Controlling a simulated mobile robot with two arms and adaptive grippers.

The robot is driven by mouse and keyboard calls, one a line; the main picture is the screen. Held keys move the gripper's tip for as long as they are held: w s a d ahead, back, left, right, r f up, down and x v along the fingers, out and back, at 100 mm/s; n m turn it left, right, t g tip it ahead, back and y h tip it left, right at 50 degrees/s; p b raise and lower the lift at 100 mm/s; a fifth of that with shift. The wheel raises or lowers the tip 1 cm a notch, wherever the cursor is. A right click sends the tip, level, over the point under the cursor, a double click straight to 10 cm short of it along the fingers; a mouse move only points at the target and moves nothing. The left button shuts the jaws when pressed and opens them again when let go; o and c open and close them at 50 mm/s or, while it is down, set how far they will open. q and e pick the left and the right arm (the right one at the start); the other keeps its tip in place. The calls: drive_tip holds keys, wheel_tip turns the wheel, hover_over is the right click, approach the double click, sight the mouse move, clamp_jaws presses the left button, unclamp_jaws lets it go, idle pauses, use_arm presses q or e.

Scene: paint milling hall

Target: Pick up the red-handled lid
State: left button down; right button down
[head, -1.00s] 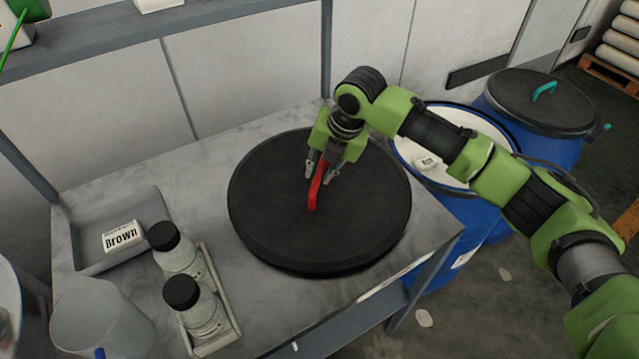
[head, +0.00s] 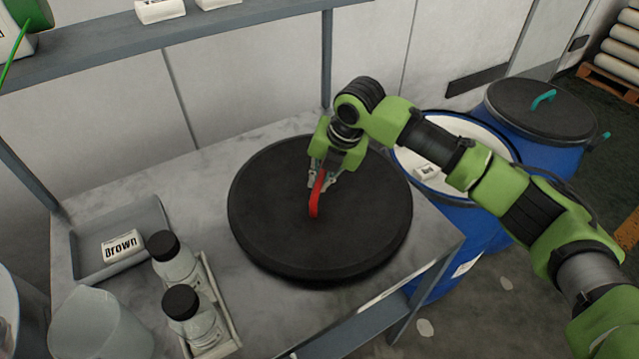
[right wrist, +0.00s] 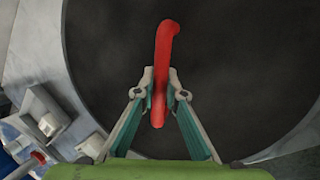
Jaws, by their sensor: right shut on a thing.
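The lid (head: 275,225) is a large black disc with a red handle (head: 315,205) arching at its middle. It lies on the grey bench in the head view. My right gripper (head: 318,183) is shut on the red handle near its far end. In the right wrist view both fingertips (right wrist: 159,96) press on the sides of the red handle (right wrist: 163,55), over the black lid (right wrist: 235,70). The lid appears to rest on the bench top. My left gripper is not in view.
Left of the lid are two black-capped bottles (head: 178,262) in a rack, a grey tray (head: 85,262) with a box marked Brown (head: 122,246), and a clear beaker (head: 95,325). An open blue drum (head: 435,262) and a drum with a teal-handled lid (head: 520,110) stand right of the bench.

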wheel_tip(320, 180, up, 3)
drive_tip(key=shift+w+a+f, duration=0.1)
drive_tip(key=shift+f, duration=0.1)
drive_tip(key=s+r, duration=0.2)
drive_tip(key=s+r+b, duration=0.1)
drive_tip(key=s+r, duration=0.1)
drive_tip(key=r, duration=0.1)
drive_tip(key=shift+s, duration=0.2)
drive_tip(key=s+r+b, duration=0.1)
drive_tip(key=s+r, duration=0.4)
drive_tip(key=s, duration=0.4)
drive_tip(key=shift+s+b, duration=0.4)
drive_tip(key=shift+f, duration=0.1)
